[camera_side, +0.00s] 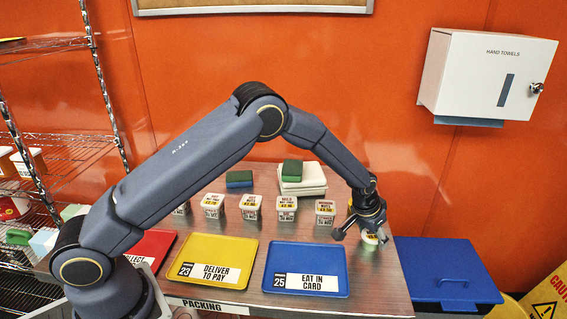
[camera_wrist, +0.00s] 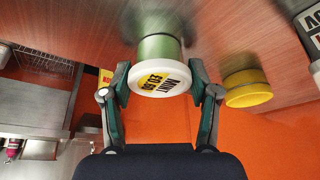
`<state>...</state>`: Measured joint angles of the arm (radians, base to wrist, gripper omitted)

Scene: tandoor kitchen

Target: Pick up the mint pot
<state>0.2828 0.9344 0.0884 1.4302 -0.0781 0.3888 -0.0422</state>
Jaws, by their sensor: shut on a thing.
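The mint pot (camera_wrist: 160,60) is green with a white lid marked "MINT" in the wrist view. My gripper (camera_wrist: 160,85) is shut on it, one finger on each side at the lid. In the side view my gripper (camera_side: 362,230) is at the right end of the steel counter, and the pot's pale lid (camera_side: 371,239) shows just below the fingers. The pot's body is partly hidden there. I cannot tell whether its base touches the counter.
A yellow-lidded pot (camera_wrist: 247,88) stands close beside the mint pot. Several labelled tubs (camera_side: 286,207) stand in a row to the left. A blue tray (camera_side: 307,257) and a yellow tray (camera_side: 213,252) lie in front. A blue lidded bin (camera_side: 447,270) is right of the counter.

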